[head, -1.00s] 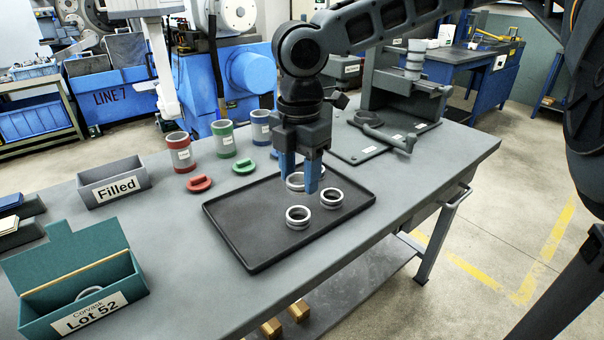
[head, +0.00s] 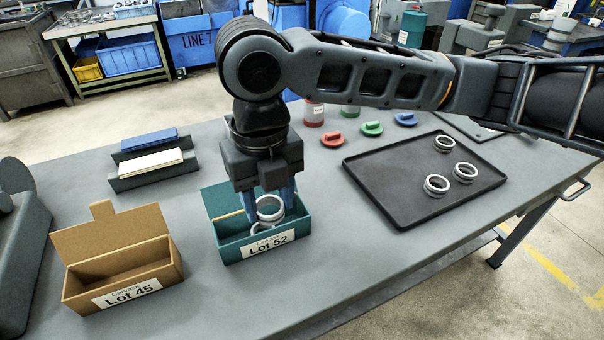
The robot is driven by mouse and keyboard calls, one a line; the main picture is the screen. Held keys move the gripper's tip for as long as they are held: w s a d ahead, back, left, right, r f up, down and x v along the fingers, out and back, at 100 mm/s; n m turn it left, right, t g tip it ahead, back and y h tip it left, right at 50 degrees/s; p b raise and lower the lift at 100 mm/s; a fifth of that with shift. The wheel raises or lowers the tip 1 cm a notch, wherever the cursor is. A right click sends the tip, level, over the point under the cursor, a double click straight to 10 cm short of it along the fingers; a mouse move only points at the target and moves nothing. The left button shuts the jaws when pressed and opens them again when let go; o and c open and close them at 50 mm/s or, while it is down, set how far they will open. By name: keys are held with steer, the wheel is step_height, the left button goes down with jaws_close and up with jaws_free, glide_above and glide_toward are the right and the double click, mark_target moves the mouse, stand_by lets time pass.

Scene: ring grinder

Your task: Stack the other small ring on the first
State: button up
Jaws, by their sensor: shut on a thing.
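My gripper (head: 269,212) is over the open teal Lot 52 box (head: 228,252), its blue fingers reaching down to the box opening. It is shut on a light grey ring (head: 270,203), held tilted at the box's mouth. Another ring (head: 262,227) shows partly below it in the box, its lower part hidden by the front wall. Three more grey rings sit on the black tray (head: 390,200): one at the back (head: 444,144), one at the right (head: 464,172) and one at the front (head: 436,185). I cannot tell whether any of these are stacked.
An open brown Lot 45 box (head: 120,265) stands to the left. A dark holder with blue and cream blocks (head: 150,158) is behind it. Red (head: 333,139), green (head: 371,129) and blue (head: 405,119) lids lie behind the tray. Bare table lies between the teal box and tray.

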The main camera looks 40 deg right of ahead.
steer(key=shift+w+d+f+b, duration=0.15)
steer(key=shift+w+f+b, duration=0.75)
steer(key=shift+w+f, duration=0.1)
steer(key=shift+w+d+f+b, duration=0.1)
steer(key=shift+w+f+b, duration=0.8)
steer(key=shift+f, duration=0.1)
steer(key=shift+f+b, duration=1.4)
steer(key=shift+f, duration=0.7)
steer(key=o, duration=1.6)
steer(key=shift+c, duration=0.2)
